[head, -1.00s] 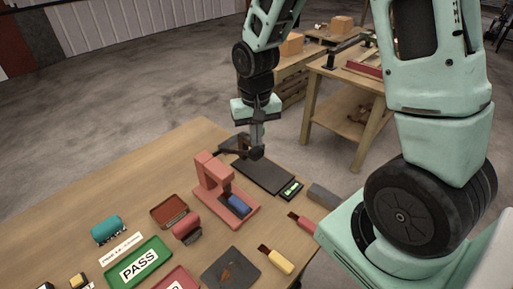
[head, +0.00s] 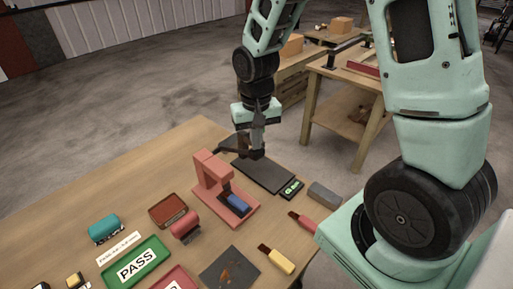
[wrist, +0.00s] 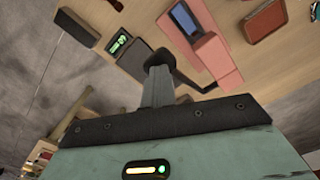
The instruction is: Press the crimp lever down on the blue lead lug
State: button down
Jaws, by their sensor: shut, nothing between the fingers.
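The pink-red crimp press (head: 208,171) stands upright on the wooden table. The blue lead lug (head: 237,202) lies in its base, and also shows in the wrist view (wrist: 184,19). The dark crimp lever (head: 229,151) reaches out from behind the top of the press towards my gripper. My gripper (head: 257,150) is shut, pointing down at the lever's outer end. In the wrist view its fingers (wrist: 158,80) meet the dark rounded lever end (wrist: 160,58). They look close to or touching it; I cannot tell which. Nothing shows between the fingers.
A dark flat plate (head: 263,175) with a green display (head: 291,189) lies right of the press. A grey block (head: 324,193), a red-handled tool (head: 302,222) and a yellow-handled tool (head: 279,261) lie near the right edge. A green PASS tray (head: 137,264) and teal roll (head: 105,228) are left.

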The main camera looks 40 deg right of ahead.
aim_at(256, 157)
jog(key=shift+w+f+b, duration=0.15)
jog(key=shift+f+b, duration=2.05)
jog(key=shift+f, duration=0.95)
notch_tip(256, 157, up, 11)
jog(key=p, duration=0.9)
jog(key=shift+r+p, duration=0.2)
jog(key=shift+p, duration=0.2)
